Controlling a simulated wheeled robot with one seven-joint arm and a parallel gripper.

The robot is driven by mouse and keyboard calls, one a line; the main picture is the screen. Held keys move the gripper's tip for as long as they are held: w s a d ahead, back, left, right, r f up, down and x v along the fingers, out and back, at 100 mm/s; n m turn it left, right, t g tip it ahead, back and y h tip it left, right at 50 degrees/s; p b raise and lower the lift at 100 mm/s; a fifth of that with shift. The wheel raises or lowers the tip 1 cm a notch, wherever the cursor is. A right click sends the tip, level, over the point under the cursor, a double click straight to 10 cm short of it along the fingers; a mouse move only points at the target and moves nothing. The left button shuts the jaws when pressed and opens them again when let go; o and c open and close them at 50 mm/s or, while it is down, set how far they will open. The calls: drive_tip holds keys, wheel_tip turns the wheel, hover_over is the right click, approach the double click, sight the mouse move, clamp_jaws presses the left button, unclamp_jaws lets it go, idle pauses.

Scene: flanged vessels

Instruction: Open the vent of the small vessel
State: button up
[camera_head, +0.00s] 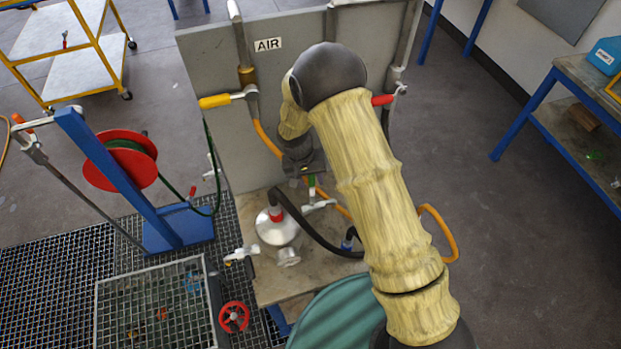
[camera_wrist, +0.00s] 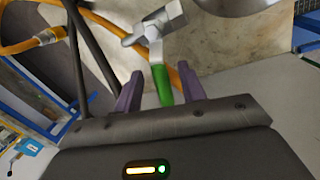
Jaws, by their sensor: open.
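The small vessel (camera_head: 277,232) is a rounded silver body with a red part on top. It stands on a board below the grey panel, and its edge shows at the top of the wrist view (camera_wrist: 235,4). A silver valve (camera_head: 319,206) with a green handle (camera_head: 311,186) is just right of it. In the wrist view the valve body (camera_wrist: 158,22) is ahead of my gripper (camera_wrist: 160,72), and the green handle (camera_wrist: 161,88) lies between the two purple fingers. My gripper is open, with gaps visible on both sides of the handle. Contact cannot be seen.
Black and orange hoses (camera_head: 325,240) run close by on the right. The grey panel (camera_head: 215,125) stands behind, with yellow (camera_head: 215,101) and red (camera_head: 382,100) valve handles. A teal drum (camera_head: 335,315) is in front. A red hose reel (camera_head: 120,160) is at left.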

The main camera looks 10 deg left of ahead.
wheel_tip(320, 180, up, 7)
drive_tip(key=a+b, duration=0.1)
drive_tip(key=b, duration=0.2)
drive_tip(key=shift+s+a+r, duration=0.15)
drive_tip(key=shift+a+r, duration=0.05)
drive_tip(key=shift+a, duration=0.05)
drive_tip(key=shift+d, duration=0.1)
drive_tip(key=c, duration=0.5)
drive_tip(key=shift+y, duration=0.5)
drive_tip(key=d+r, duration=0.1)
drive_tip(key=d, duration=0.1)
drive_tip(key=s+d+r, duration=0.1)
drive_tip(key=d, duration=0.2)
drive_tip(key=d+r, duration=0.1)
drive_tip(key=d, duration=0.1)
drive_tip(key=shift+s+d+r+b, duration=0.2)
drive_tip(key=shift+r+b, duration=0.15)
clamp_jaws()
drive_tip(key=s+d+r+m+t, duration=0.1)
drive_tip(key=s+d+r, duration=0.1)
drive_tip(key=s+d, duration=0.4)
drive_tip(key=s+d+r+t+y+b, duration=0.1)
drive_tip(key=s+d+r, duration=0.2)
drive_tip(key=s+d, duration=0.4)
drive_tip(key=d, duration=0.2)
drive_tip(key=shift+s+d+m, duration=0.2)
drive_tip(key=shift+d+m, duration=0.2)
drive_tip(key=shift+w+d, duration=0.1)
